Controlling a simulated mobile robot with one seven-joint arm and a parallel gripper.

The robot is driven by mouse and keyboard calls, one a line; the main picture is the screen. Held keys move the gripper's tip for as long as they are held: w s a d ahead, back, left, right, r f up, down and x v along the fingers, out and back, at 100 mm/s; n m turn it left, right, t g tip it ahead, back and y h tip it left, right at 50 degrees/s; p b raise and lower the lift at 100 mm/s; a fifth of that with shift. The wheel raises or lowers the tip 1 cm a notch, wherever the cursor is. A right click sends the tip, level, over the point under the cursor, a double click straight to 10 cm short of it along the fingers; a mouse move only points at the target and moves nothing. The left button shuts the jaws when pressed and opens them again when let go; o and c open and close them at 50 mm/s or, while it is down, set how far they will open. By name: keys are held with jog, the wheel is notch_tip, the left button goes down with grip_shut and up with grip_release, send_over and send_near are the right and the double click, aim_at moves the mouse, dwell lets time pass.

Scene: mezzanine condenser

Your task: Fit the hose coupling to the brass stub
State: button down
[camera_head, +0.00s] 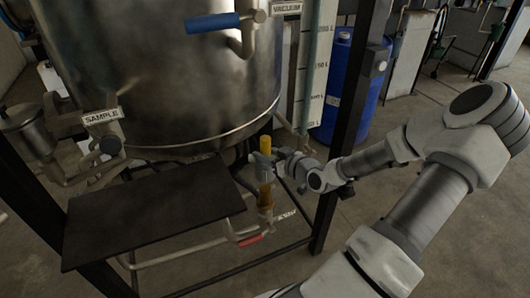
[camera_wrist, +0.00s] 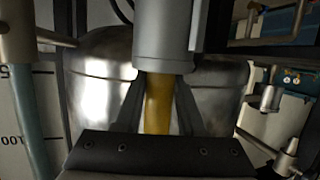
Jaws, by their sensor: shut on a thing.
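My gripper (camera_head: 275,163) is under the right side of the steel tank, shut on the hose coupling. In the wrist view, the coupling shows as a grey cylinder (camera_wrist: 161,40) with a yellow length (camera_wrist: 158,105) below it, between my dark fingers (camera_wrist: 157,112).
The steel tank (camera_head: 170,75) stands just behind my gripper. A dark shelf plate (camera_head: 150,215) lies to the left. A black frame post (camera_head: 345,130) and a blue drum (camera_head: 352,85) stand to the right. A sight tube with a scale (camera_head: 315,65) runs beside the tank.

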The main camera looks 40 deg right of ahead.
jog(key=b, duration=0.4)
send_over(265, 188)
jog(key=shift+d+f, duration=0.1)
jog(key=shift+f, duration=2.7)
jog(key=shift+f+b, duration=2.25)
jog(key=shift+f, duration=1.1)
jog(key=shift+c, duration=2.2)
grip_release()
jog(key=p+v, duration=0.4)
jog(key=v, duration=1.3)
jog(key=shift+s, duration=0.15)
jog(key=shift+d, duration=0.1)
